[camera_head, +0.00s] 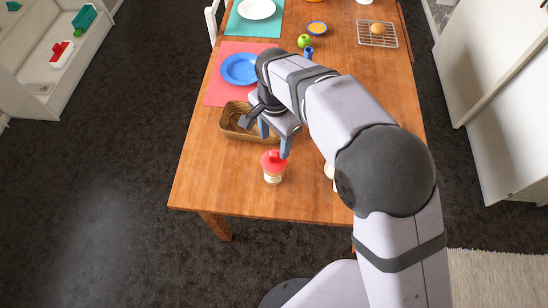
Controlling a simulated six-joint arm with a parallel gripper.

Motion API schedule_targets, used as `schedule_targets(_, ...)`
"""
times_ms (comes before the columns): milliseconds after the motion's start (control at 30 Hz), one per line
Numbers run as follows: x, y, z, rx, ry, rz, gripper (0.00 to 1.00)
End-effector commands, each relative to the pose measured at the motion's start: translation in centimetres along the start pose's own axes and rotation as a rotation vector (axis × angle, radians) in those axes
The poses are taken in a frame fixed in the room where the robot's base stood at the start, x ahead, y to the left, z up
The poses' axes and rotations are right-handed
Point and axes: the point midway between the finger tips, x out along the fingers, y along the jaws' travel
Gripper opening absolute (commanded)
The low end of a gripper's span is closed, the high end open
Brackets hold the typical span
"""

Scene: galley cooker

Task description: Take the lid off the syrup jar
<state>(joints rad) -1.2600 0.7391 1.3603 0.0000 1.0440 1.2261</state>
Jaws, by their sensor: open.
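The syrup jar (273,178) stands upright near the front edge of the wooden table. It is small, with a pale band around its body. Its red lid (271,160) with a raised knob sits on top. My gripper (274,140) is above the table, just beyond the jar in the picture and close to the lid. Its two blue-grey fingers are apart with nothing seen between them. One fingertip appears right by the lid's upper right edge; I cannot tell whether it touches.
A wicker basket (235,133) lies behind and left of the jar. A blue plate (239,69) sits on a red mat (217,92). My arm covers the table's right middle, partly hiding a pale item (329,171). The table (205,180) is clear left of the jar.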

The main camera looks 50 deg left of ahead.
Motion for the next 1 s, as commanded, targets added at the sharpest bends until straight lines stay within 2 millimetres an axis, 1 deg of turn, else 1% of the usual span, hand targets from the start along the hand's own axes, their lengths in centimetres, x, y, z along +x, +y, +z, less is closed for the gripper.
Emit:
schedule_targets(167, 0.1, 0.0, 0.0, 0.03, 0.0, -0.001, 0.53)
schedule_targets(467, 2.0, 0.0, 0.0, 0.027, 0.0, 0.001, 0.53)
schedule_targets(667, 2.4, 0.0, 0.1, 0.026, 0.0, 0.0, 0.53)
schedule_targets(767, 3.2, 0.1, 0.2, 0.026, -0.001, 0.002, 0.53)
schedule_targets(1000, 6.2, 0.1, 0.3, 0.026, 0.0, 0.001, 0.53)
